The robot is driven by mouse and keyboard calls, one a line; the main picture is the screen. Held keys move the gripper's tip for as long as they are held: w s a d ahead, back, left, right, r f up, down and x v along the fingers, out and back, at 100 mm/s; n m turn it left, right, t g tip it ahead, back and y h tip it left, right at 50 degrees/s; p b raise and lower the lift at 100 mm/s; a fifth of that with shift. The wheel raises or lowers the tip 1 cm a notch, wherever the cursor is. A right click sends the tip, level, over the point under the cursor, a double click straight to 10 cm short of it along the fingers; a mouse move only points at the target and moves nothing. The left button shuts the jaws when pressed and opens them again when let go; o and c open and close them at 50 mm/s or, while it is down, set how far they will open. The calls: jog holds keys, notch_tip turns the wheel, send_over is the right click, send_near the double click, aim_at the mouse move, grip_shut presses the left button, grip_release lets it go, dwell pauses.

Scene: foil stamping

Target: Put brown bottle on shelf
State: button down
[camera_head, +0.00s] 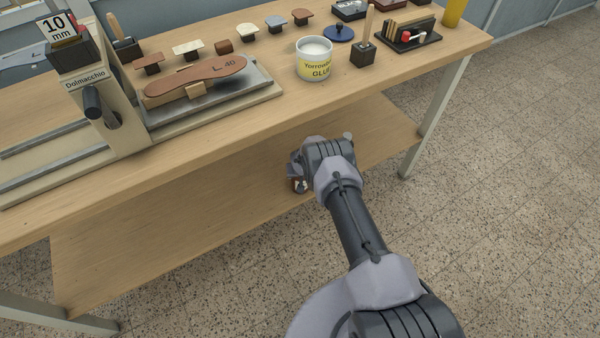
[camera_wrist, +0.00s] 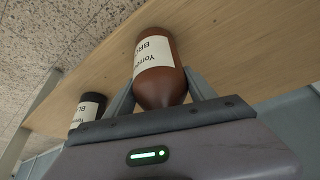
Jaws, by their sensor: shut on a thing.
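The brown bottle (camera_wrist: 163,86) with a white label sits between the two fingers of my gripper (camera_wrist: 160,76) in the wrist view, which are shut on it. It looks upside down there, its tapered end toward the gripper. In the head view my gripper (camera_head: 297,172) is low, by the wooden lower shelf (camera_head: 200,240) under the table, and only a small part of the bottle (camera_head: 299,187) shows below it. The shelf (camera_wrist: 225,50) lies behind the bottle in the wrist view. I cannot tell whether the bottle touches it.
A dark bottle (camera_wrist: 88,108) with a white label stands on the shelf, left of the brown one in the wrist view. Above is the tabletop (camera_head: 240,125) with a glue can (camera_head: 313,62), a stamping machine (camera_head: 105,95) and a brown insole (camera_head: 195,77). Much of the shelf looks bare.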

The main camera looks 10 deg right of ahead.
jog(key=shift+f, duration=0.15)
jog(key=shift+c, duration=1.6)
grip_release()
jog(key=p+v, duration=1.2)
jog(key=p, duration=0.7)
jog(key=shift+r, duration=0.2)
jog(key=shift+f, duration=0.1)
